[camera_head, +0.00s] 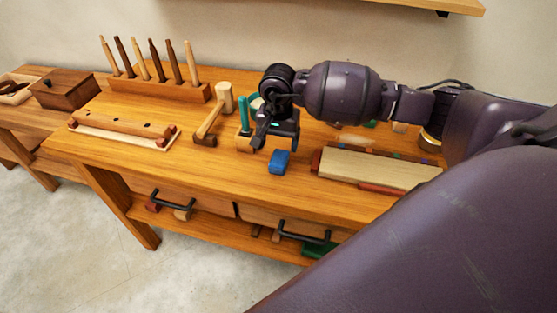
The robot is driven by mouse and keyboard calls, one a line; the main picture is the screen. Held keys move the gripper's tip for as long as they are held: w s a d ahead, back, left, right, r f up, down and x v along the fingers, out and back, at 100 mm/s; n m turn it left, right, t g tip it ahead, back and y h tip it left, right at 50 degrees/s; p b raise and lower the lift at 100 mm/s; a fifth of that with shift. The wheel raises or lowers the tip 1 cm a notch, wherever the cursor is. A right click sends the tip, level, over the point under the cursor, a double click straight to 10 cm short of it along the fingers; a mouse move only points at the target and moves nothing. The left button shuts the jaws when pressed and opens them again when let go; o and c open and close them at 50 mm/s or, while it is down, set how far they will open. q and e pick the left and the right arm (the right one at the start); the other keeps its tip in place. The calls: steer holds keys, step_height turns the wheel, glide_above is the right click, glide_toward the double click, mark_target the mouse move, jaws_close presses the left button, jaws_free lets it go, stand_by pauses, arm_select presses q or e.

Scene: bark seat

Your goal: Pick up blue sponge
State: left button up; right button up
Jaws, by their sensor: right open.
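In the head view a small blue sponge (280,161) lies on the wooden workbench (228,176), near its front edge. My right arm comes in from the right, and my right gripper (267,146) is just above and to the left of the sponge. Its fingers point down toward the bench top. The gripper is open, and I see nothing held in it. It looks apart from the sponge, but the exact gap is hard to tell. My left gripper is not in view.
A pale wooden block (376,171) lies right of the sponge. A rack of upright tools (158,89) stands at the back left. The front bench strip is clear.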

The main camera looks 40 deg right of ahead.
mark_target(279, 157)
steer(key=shift+w+d+f+p, duration=0.1)
steer(key=shift+f+p, duration=0.05)
steer(key=shift+f, duration=1.7)
steer(key=shift+w+d+f+p, duration=0.1)
steer(key=shift+f+p, duration=0.05)
steer(key=shift+f, duration=1.65)
steer(key=shift+c, duration=0.3)
steer(key=c, duration=0.9)
